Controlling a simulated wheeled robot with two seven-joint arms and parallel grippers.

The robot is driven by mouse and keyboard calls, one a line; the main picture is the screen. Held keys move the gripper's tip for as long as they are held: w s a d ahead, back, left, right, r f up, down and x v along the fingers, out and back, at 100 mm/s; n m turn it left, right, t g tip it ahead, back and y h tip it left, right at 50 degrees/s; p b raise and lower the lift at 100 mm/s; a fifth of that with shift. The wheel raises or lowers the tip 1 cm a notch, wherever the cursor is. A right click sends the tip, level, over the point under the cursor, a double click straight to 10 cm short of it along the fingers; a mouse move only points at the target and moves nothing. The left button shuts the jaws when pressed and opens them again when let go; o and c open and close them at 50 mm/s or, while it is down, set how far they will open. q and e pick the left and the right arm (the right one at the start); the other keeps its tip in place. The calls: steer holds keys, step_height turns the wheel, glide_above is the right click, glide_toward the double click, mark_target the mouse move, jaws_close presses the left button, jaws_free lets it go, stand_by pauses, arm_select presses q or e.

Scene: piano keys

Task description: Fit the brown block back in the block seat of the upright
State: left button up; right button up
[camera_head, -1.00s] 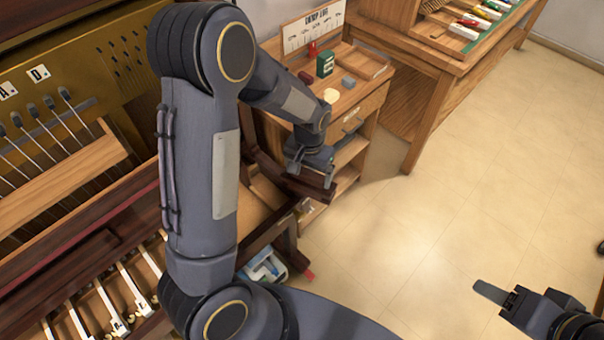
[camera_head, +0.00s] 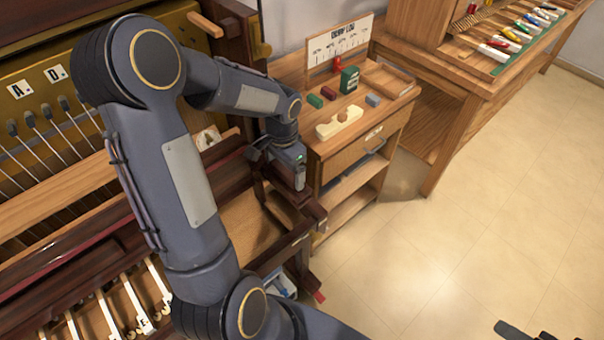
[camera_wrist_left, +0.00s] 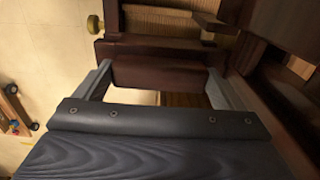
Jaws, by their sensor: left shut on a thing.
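My left gripper (camera_head: 278,168) is shut on the dark brown block and points down beside the right end of the upright (camera_head: 50,180). In the left wrist view the block (camera_wrist_left: 160,72) lies crosswise between the two fingers. Dark wood of the upright is close around and beyond it. In the head view the block blends with the dark wood below the gripper. I cannot clearly make out the block seat, or whether the block touches it. My right gripper (camera_head: 512,330) shows only in part at the bottom right edge.
A wooden cabinet (camera_head: 355,140) with small coloured blocks and a pale block on top stands just right of the left gripper. A workbench (camera_head: 430,65) with several tools is behind it. Open floor (camera_head: 470,220) lies to the right.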

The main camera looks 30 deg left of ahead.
mark_target(282, 177)
arm_select(q)
steer(key=shift+s+a, duration=0.25)
steer(key=shift+a, duration=0.15)
steer(key=shift+f+b, duration=4.7)
steer(key=shift+f, duration=1)
steer(key=shift+f, duration=0.1)
steer(key=o, duration=1.2)
step_height(282, 177, up, 8)
steer(key=shift+f+p, duration=0.1)
steer(key=shift+p, duration=0.4)
